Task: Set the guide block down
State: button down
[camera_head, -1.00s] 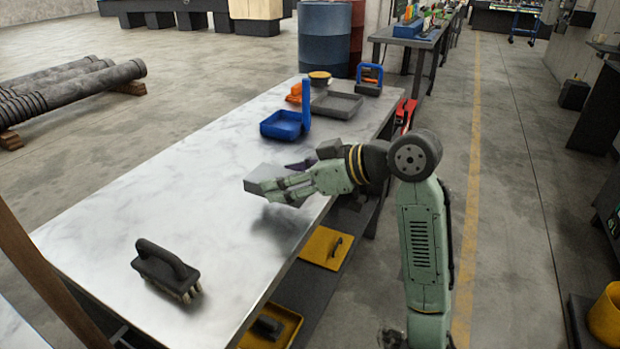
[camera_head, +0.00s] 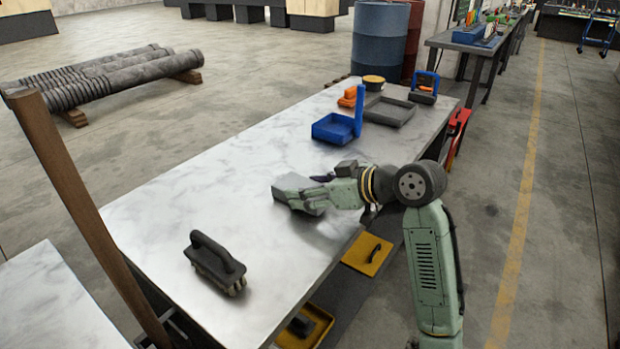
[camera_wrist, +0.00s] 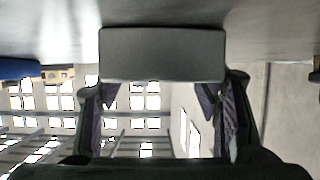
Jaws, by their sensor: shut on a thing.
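The guide block, a plain grey block (camera_head: 292,187), is between the fingers of my gripper (camera_head: 312,196) over the near-middle part of the metal-topped table (camera_head: 215,180). My gripper is shut on it. In the wrist view the block (camera_wrist: 162,55) spans between the two dark fingers, with the pale tabletop behind it at the top. The block is low over the tabletop, with a soft shadow close under it. The fingers hide part of its near side, and I cannot tell whether its underside touches the table.
A black-handled brush (camera_head: 215,262) lies nearer on the table. A blue tray (camera_head: 333,129), a grey tray (camera_head: 390,111) and an orange item (camera_head: 348,97) stand toward the far end. A wooden post (camera_head: 85,205) rises at left. The tabletop left of the block is clear.

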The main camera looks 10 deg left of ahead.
jog(key=shift+r, duration=0.2)
jog(key=c, duration=0.5)
grip_release()
jog(key=shift+f, duration=0.15)
jog(key=b+v, duration=0.2)
jog(key=v, duration=1)
